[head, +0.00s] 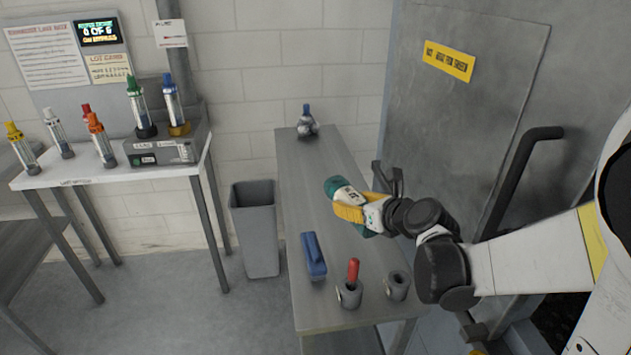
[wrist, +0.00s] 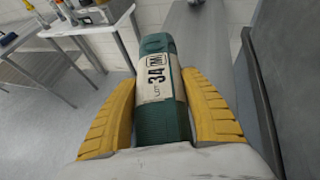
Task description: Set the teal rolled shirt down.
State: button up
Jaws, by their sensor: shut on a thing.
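The teal rolled shirt (head: 333,186) has a white label band around it. In the wrist view, the label on the shirt (wrist: 158,85) reads 34. My gripper (head: 352,212) has yellow fingers shut on the shirt, one on each side. In the wrist view, the fingers of my gripper (wrist: 160,105) flank the roll, and its far end sticks out beyond them. In the head view, the shirt shows over the middle of the grey metal table (head: 315,165). I cannot tell whether it touches the tabletop.
On the table are a blue block-like item (head: 313,256), a grey cup with a red handle (head: 350,285), an empty-looking grey cup (head: 397,285) and a blue-topped item (head: 307,122) at the far end. A grey bin (head: 256,228) stands left. A white bench (head: 70,180) holds several colored-capped cylinders.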

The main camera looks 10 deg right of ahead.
jog(key=n+y+b, duration=0.1)
jog(key=b, duration=0.1)
send_over(337, 226)
notch_tip(337, 226, down, 7)
jog(key=shift+g, duration=0.3)
notch_tip(337, 226, down, 10)
jog(key=b, duration=0.4)
jog(key=shift+s+r+b, duration=0.1)
jog(key=shift+r+b, duration=0.1)
jog(key=shift+b, duration=0.1)
jog(key=shift+f, duration=0.1)
jog(key=shift+f+b, duration=0.2)
jog(key=shift+b, duration=0.1)
jog(key=o, duration=1.3)
jog(key=shift+r, duration=0.1)
jog(key=shift+r, duration=0.1)
jog(key=shift+s+r+p, duration=0.15)
jog(key=shift+r+p, duration=0.15)
jog(key=shift+p, duration=0.15)
jog(key=p+v, duration=0.3)
jog(key=v, duration=0.8)
jog(key=shift+s+d, duration=0.2)
jog(key=shift+s, duration=0.1)
